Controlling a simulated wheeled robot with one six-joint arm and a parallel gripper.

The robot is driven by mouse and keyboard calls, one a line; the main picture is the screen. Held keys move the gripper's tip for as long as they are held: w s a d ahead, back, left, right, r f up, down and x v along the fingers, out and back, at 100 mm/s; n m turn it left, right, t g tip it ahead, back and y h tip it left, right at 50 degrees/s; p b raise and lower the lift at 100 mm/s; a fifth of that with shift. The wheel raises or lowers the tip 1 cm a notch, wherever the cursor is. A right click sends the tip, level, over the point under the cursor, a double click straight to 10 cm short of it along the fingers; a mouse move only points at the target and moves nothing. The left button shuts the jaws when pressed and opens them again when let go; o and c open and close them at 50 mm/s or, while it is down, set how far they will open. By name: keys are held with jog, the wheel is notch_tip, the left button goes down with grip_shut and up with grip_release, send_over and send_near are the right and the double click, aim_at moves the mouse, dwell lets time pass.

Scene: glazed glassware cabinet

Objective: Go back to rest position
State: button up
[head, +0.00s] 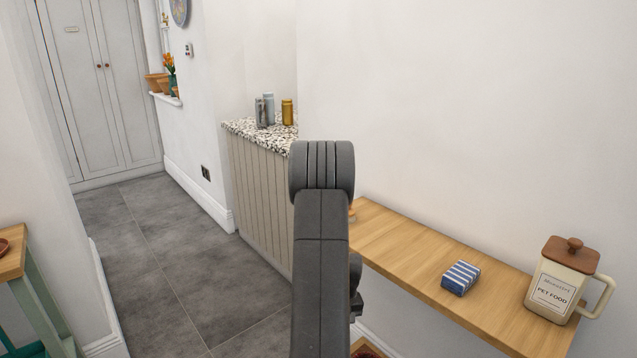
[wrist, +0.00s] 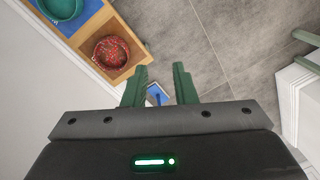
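My gripper (wrist: 160,74) shows in the wrist view with its two green fingers apart. A small blue and white thing (wrist: 157,94) shows in the gap between them, partly hidden by the gripper body. It looks clear of both fingers, and I cannot tell what it is or how far below it lies. In the head view my dark arm stands upright in the middle and my gripper cannot be made out.
A wooden shelf (head: 405,247) on the right holds a blue striped box (head: 461,278) and a pet food jar (head: 556,283). A counter (head: 258,188) with canisters stands behind. The wrist view shows a red bowl (wrist: 111,52) on wood. Grey floor (head: 165,270) is open at left.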

jog(key=a+r+m+p, duration=0.2)
jog(key=a+r+p, duration=0.2)
jog(key=r, duration=0.3)
jog(key=shift+a+p, duration=0.4)
jog(key=shift+p, duration=0.05)
jog(key=shift+r, duration=0.2)
